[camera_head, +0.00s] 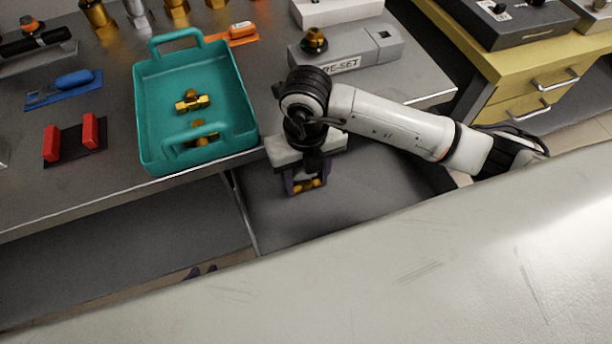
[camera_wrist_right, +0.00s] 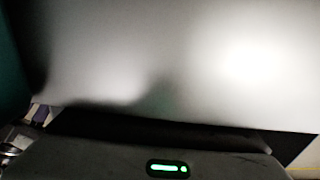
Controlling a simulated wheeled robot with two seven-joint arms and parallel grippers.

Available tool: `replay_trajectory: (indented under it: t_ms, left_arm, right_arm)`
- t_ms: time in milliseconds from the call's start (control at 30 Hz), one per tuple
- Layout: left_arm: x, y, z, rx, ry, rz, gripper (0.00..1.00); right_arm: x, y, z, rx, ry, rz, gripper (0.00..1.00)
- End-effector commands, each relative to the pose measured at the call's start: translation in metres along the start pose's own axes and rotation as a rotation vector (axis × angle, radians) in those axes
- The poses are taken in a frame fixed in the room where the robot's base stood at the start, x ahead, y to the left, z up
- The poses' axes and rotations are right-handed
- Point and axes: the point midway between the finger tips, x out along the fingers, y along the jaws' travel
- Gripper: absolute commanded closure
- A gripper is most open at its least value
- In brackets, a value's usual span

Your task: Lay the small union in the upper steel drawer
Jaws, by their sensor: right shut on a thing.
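My right gripper (camera_head: 306,184) hangs at the end of the arm from the right, just in front of the grey table's front edge. Its purple-edged fingers are shut on a small brass fitting (camera_head: 309,186), which looks like the small union and is partly hidden by the fingers. Two small dark purple tips (camera_head: 201,271) above the pale foreground surface may be my left gripper; the rest is hidden. I cannot make out a steel drawer for certain. The right wrist view shows mostly a blurred pale surface, with no clear view of the fingers or fitting.
A teal tray (camera_head: 150,108) on the grey table holds brass fittings (camera_head: 192,101). A yellow cabinet (camera_head: 500,92) with handled drawers is at the right. A large pale surface (camera_head: 400,290) fills the foreground.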

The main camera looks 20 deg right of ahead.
Motion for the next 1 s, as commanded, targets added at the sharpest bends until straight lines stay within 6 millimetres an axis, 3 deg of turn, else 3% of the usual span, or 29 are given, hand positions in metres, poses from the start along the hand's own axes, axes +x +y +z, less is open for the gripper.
replay_trajectory:
  t_ms: [333, 367, 467, 767, 867, 1000]
  left_arm:
    - [0.003, -0.001, 0.003, 0.0, -0.002, 0.0, 0.78]
    - [0.002, -0.001, 0.003, 0.0, -0.002, 0.0, 0.78]
    - [0.001, -0.001, 0.003, 0.003, -0.003, 0.0, 0.78]
    - [0.0, -0.002, 0.002, 0.005, -0.003, -0.001, 0.78]
    - [-0.001, -0.002, 0.0, 0.006, -0.003, -0.001, 0.78]
    - [-0.003, -0.002, -0.002, 0.006, -0.003, -0.002, 0.78]
  right_arm:
    - [0.004, 0.0, 0.001, 0.0, -0.002, 0.001, 0.78]
    - [0.003, 0.0, 0.001, 0.0, -0.002, 0.001, 0.5]
    - [0.003, 0.0, 0.001, 0.0, -0.002, 0.001, 0.35]
    - [0.001, 0.0, 0.001, 0.0, -0.002, 0.001, 0.35]
    - [-0.006, 0.0, 0.001, 0.0, -0.003, 0.001, 0.35]
    - [-0.03, 0.0, 0.002, -0.001, -0.007, 0.002, 0.35]
